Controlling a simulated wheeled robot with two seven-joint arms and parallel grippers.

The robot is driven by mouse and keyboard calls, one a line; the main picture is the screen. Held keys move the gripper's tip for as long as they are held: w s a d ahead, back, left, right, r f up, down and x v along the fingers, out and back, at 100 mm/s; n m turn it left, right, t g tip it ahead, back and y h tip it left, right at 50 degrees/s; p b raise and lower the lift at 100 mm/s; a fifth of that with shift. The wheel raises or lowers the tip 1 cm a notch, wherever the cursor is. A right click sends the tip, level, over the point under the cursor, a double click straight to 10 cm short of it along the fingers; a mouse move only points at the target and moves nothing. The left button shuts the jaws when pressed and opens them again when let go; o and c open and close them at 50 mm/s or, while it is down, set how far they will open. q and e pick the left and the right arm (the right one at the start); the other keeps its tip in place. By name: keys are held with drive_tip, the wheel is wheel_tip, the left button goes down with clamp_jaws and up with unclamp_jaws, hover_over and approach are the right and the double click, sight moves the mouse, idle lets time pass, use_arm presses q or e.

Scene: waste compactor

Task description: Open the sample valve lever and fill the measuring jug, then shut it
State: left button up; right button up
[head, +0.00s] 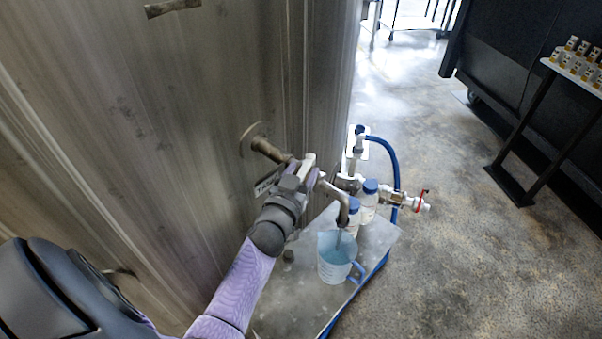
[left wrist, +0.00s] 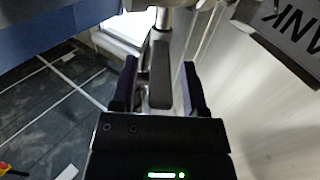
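The sample valve's pipe (head: 268,148) comes out of the metal tank wall, and its bent spout (head: 343,208) points down over the measuring jug (head: 335,262). The jug is pale, translucent and blue-handled. A bluish streak shows beneath the spout and bluish liquid seems to be inside the jug; its level is unclear. My left gripper (head: 304,172) is at the valve. In the left wrist view, the dark lever (left wrist: 160,75) stands between the two fingers of my left gripper (left wrist: 159,92), with a gap visible on each side. My right gripper is not in view.
The jug stands on a grey metal shelf (head: 290,300) beside blue-capped bottles (head: 369,198). A blue hose (head: 395,165) and a white pipe with a red-handled valve (head: 422,200) are just beyond. A rack with small bottles (head: 575,65) is far right. The floor between is clear.

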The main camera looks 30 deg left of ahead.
use_arm(q)
clamp_jaws()
idle(1.2)
